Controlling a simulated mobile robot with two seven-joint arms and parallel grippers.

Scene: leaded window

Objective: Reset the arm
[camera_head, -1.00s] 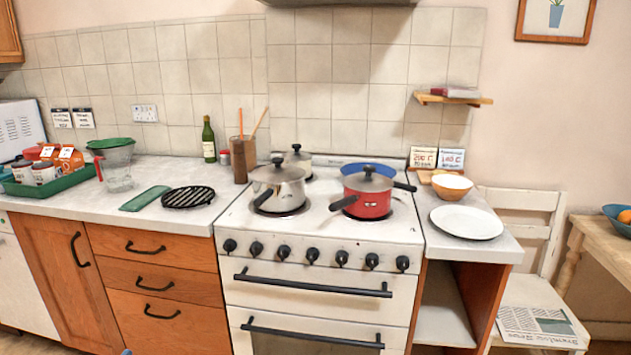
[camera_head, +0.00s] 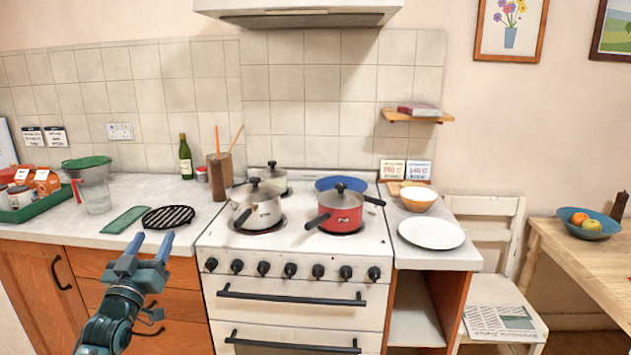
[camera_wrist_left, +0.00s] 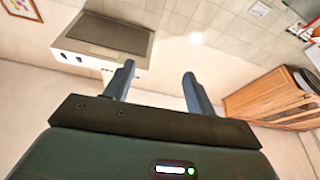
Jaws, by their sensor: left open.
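My left gripper (camera_head: 151,243) is raised at the lower left of the head view, in front of the counter and the wooden drawers. Its two blue fingers point up and stand apart, with nothing between them. In the left wrist view the gripper (camera_wrist_left: 160,82) also shows its fingers apart and empty, with the wall and the cooker hood (camera_wrist_left: 105,35) beyond. My right gripper is in neither view.
A white cooker (camera_head: 290,260) holds a steel pot (camera_head: 258,212), a red pot (camera_head: 340,212) and another pot behind. A black rack (camera_head: 168,217) and green board (camera_head: 126,220) lie on the left counter. A white plate (camera_head: 431,233) lies right of the cooker. A chair and table stand further right.

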